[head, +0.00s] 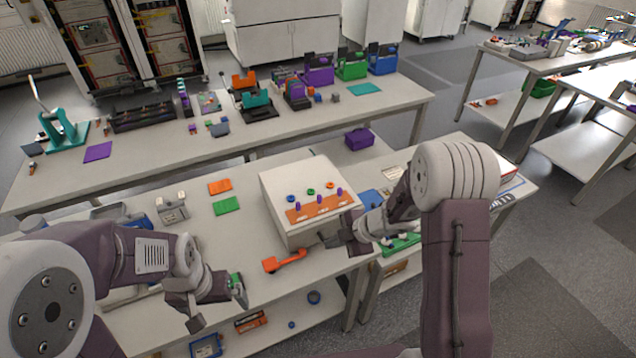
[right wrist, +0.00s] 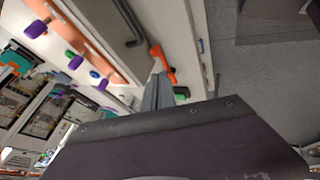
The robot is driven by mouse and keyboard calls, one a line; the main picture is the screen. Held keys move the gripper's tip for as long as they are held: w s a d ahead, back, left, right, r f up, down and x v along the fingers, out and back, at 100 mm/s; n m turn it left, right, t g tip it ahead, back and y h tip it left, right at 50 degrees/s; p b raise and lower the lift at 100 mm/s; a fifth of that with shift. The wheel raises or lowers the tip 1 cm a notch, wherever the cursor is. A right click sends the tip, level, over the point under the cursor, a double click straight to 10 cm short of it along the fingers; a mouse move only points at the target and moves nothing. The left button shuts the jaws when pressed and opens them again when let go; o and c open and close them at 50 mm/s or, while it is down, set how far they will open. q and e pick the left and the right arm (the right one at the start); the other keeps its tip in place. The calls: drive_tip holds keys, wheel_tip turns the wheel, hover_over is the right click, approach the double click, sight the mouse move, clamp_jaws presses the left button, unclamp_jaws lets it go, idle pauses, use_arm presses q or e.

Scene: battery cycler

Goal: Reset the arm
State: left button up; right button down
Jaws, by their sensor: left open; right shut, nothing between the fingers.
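My left gripper (head: 218,304) is open and empty, over the front edge of the near table at the lower left of the head view. A small green item (head: 237,284) shows beside its far finger; I cannot tell if they touch. My right gripper (head: 334,242) is shut and empty, close to the front right corner of the white box (head: 279,201). Its closed fingers also show in the right wrist view (right wrist: 157,92). An orange tool (head: 285,262) lies on the table left of the right gripper; in the right wrist view it is beyond the fingertips (right wrist: 160,62).
The white box has an orange panel (head: 319,207) with purple knobs and coloured rings. Orange (head: 220,187) and green (head: 227,205) mats lie left of it. A back table (head: 330,110) holds racks and bins. A lower shelf (head: 270,338) carries loose items. Floor is clear at right.

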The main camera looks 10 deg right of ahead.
drive_tip(key=w+d+r+m+t+h+b, duration=0.2)
drive_tip(key=d+r+m+t+h+b, duration=0.25)
drive_tip(key=m+b, duration=0.3)
drive_tip(key=s+d+f+m+g, duration=0.1)
drive_tip(key=s+f+m+g, duration=0.2)
drive_tip(key=s+m, duration=0.3)
drive_tip(key=s+d+f+m+g+h, duration=0.1)
drive_tip(key=s+f+m+g, duration=0.2)
drive_tip(key=s+m, duration=0.4)
drive_tip(key=s+g, duration=0.1)
drive_tip(key=s, duration=0.4)
drive_tip(key=shift+s+d, duration=0.25)
drive_tip(key=shift+s, duration=0.05)
drive_tip(key=shift+f+h, duration=0.1)
drive_tip(key=shift+h, duration=0.15)
